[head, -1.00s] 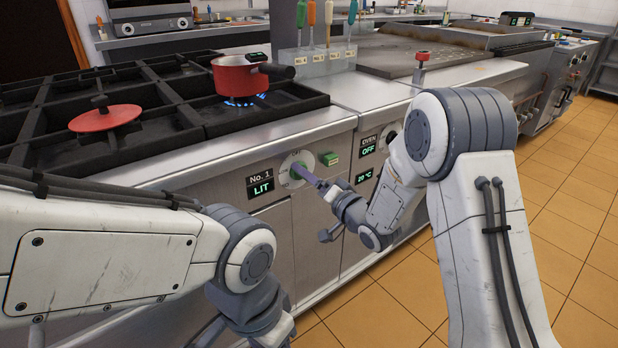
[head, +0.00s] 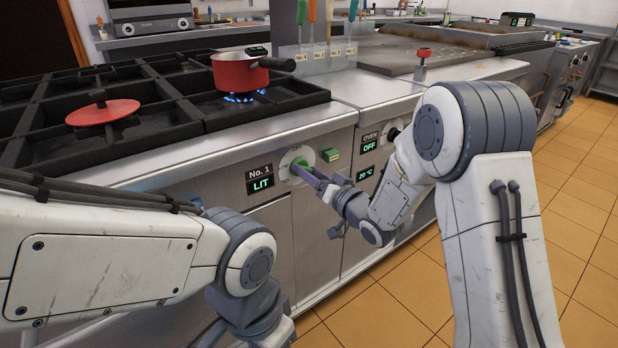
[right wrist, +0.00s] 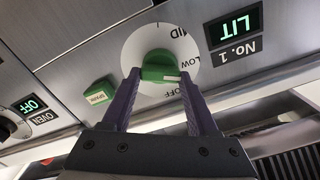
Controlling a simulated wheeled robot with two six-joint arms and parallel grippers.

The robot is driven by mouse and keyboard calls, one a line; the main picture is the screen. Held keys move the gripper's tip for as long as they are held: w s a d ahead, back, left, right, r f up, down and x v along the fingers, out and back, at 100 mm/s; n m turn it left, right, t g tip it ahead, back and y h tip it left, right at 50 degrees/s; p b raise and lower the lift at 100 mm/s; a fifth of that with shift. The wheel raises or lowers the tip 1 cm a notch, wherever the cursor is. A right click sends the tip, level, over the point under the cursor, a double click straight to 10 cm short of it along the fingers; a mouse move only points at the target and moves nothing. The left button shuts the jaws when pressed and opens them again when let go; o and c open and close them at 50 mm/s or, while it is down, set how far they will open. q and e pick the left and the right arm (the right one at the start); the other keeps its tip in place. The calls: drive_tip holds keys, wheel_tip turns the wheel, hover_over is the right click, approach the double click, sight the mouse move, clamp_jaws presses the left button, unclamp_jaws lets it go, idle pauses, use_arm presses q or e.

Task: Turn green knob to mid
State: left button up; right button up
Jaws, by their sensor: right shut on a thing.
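The green knob (head: 303,164) sits on a white dial on the stove front, beside the No. 1 display reading LIT. In the right wrist view the knob (right wrist: 158,62) has purple fingers on both sides. My right gripper (right wrist: 160,77) is shut on it. The dial (right wrist: 150,37) carries the marks MID, LOW and OFF, and the knob's white line points near LOW, on its OFF side. In the head view my right gripper (head: 307,173) reaches the knob from the right. My left arm is low at the left, its gripper outside the frame.
A red pot (head: 238,75) stands over a blue flame (head: 240,98). A red lid (head: 103,112) lies on the grate at left. A green spark button (head: 331,155) is right of the knob. The oven display (head: 369,148) reads OFF.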

drive_tip(key=shift+s+a+n+b, duration=0.1)
drive_tip(key=shift+n+b, duration=1.8)
drive_tip(key=shift+n, duration=0.9)
drive_tip(key=shift+s+a+n+b, duration=0.1)
drive_tip(key=shift+n+b, duration=1.8)
drive_tip(key=shift+n, duration=0.9)
drive_tip(key=o, duration=1.4)
drive_tip(key=p+v, duration=0.1)
drive_tip(key=v, duration=0.9)
drive_tip(key=shift+s+d, duration=0.15)
drive_tip(key=shift+s, duration=0.05)
